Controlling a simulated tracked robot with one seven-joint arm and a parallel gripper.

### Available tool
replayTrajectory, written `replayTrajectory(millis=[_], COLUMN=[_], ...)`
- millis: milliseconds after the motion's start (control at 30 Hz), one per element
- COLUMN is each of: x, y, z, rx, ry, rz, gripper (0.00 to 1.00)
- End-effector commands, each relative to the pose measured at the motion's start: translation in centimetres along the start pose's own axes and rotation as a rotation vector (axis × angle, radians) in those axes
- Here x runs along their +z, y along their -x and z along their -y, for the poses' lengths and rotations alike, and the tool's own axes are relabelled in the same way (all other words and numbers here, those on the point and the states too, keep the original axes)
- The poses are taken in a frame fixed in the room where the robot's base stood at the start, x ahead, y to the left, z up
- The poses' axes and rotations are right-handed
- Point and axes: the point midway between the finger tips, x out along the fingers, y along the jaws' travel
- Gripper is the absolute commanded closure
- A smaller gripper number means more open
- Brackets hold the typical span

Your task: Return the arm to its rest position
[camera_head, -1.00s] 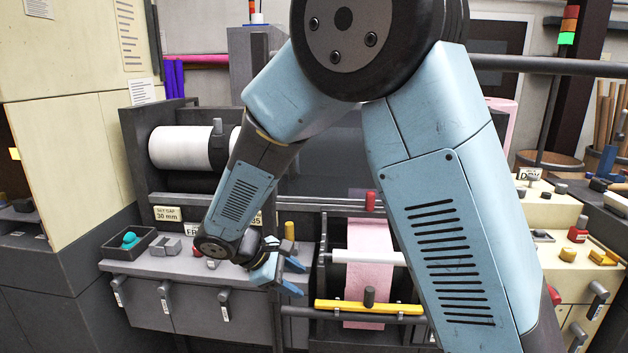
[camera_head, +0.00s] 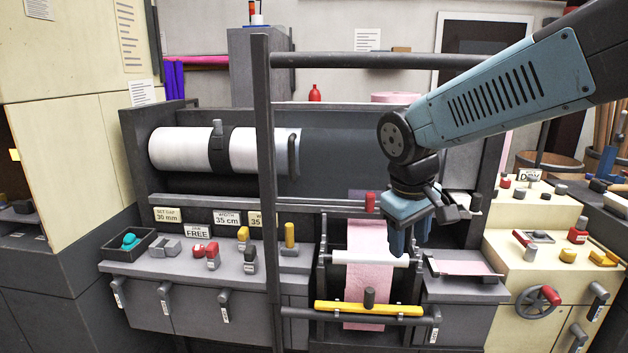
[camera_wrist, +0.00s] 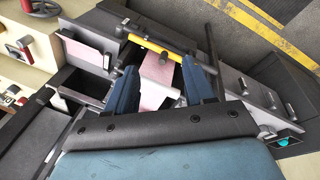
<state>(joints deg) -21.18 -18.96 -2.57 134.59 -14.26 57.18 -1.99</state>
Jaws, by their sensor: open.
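My gripper (camera_head: 398,243) hangs from the wrist over the pink felt strip, with its blue fingers pointing down. In the wrist view the two blue fingers (camera_wrist: 158,88) stand apart with nothing held between them. Pink felt (camera_head: 368,288) runs down over a white roller (camera_head: 362,258) behind a yellow bar (camera_head: 369,308). My arm reaches in from the upper right of the head view, with the elbow bent down to the wrist. Whether the fingertips touch the roller cannot be told.
A dark upright frame (camera_head: 263,150) with a top rail (camera_head: 380,61) stands in front of the machine. Left are a white roll (camera_head: 180,148) and a control shelf with knobs. Right are a cream console (camera_head: 510,245) with a handwheel (camera_head: 538,302) and a tray with pink felt (camera_head: 463,267).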

Motion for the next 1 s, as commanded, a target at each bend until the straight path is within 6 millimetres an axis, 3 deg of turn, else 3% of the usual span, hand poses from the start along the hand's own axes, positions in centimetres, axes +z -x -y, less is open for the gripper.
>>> replayTrajectory(millis=[200, 500, 700, 1000], x=[4.2, 8.8, 10.2, 10.3], y=[2.3, 4.5, 5.0, 5.1], z=[-1.7, -2.3, -2.4, -2.3], rx=[-0.036, -0.059, -0.061, -0.062], ry=[-0.201, -0.432, -0.504, -0.514], rz=[-0.117, -0.267, -0.32, -0.326], gripper=[0.47, 0.47, 0.47, 0.47])
